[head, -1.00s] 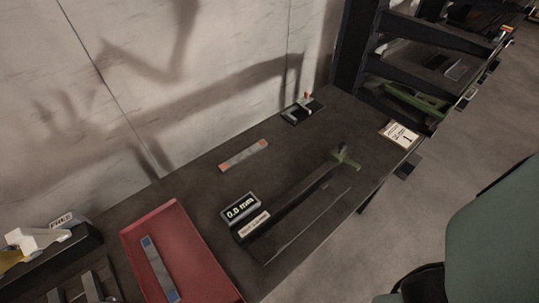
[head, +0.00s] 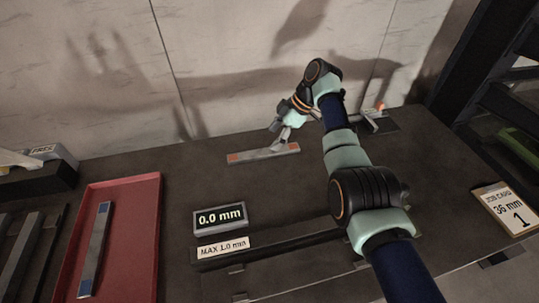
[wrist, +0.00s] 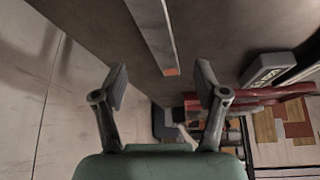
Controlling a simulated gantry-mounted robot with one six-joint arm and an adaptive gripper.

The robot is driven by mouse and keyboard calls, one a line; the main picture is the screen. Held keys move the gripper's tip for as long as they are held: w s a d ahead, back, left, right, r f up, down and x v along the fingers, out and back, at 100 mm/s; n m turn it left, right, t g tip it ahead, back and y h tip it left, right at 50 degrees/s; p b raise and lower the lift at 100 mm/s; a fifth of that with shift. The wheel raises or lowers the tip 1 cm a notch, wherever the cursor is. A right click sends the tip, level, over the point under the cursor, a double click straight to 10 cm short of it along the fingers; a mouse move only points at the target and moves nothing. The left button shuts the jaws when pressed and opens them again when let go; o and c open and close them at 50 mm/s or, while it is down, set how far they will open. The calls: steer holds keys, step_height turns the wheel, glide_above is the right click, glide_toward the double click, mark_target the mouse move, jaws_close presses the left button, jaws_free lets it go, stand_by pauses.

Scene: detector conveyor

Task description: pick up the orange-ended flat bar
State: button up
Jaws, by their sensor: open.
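The flat bar with orange ends (head: 250,156) lies on the dark table near the back wall. My gripper (head: 280,136) is over its right half, with the fingers partly hiding it. In the wrist view the bar (wrist: 152,30) runs from the top edge towards the middle, with one orange end showing. My open fingers (wrist: 160,86) stand to either side of the line of the bar. Nothing is between them, and I cannot tell how high they are above the bar.
A red tray (head: 150,250) at the left holds a blue-ended bar (head: 95,250). A 0.0 mm display (head: 219,217) stands in front of the orange-ended bar. A small device (head: 372,120) sits behind my arm.

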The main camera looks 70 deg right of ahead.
mark_target(264, 152)
steer(key=b+x, duration=0.1)
steer(key=x, duration=0.1)
steer(key=b+x, duration=0.1)
steer(key=x, duration=0.1)
steer(key=b+x, duration=0.1)
steer(key=x, duration=0.1)
steer(key=shift+s+f+b, duration=0.2)
steer(key=shift+f+b, duration=0.1)
steer(key=shift+f, duration=0.05)
steer(key=shift+w+f, duration=0.1)
steer(key=shift+w, duration=0.05)
steer(key=shift+c, duration=0.2)
jaws_close()
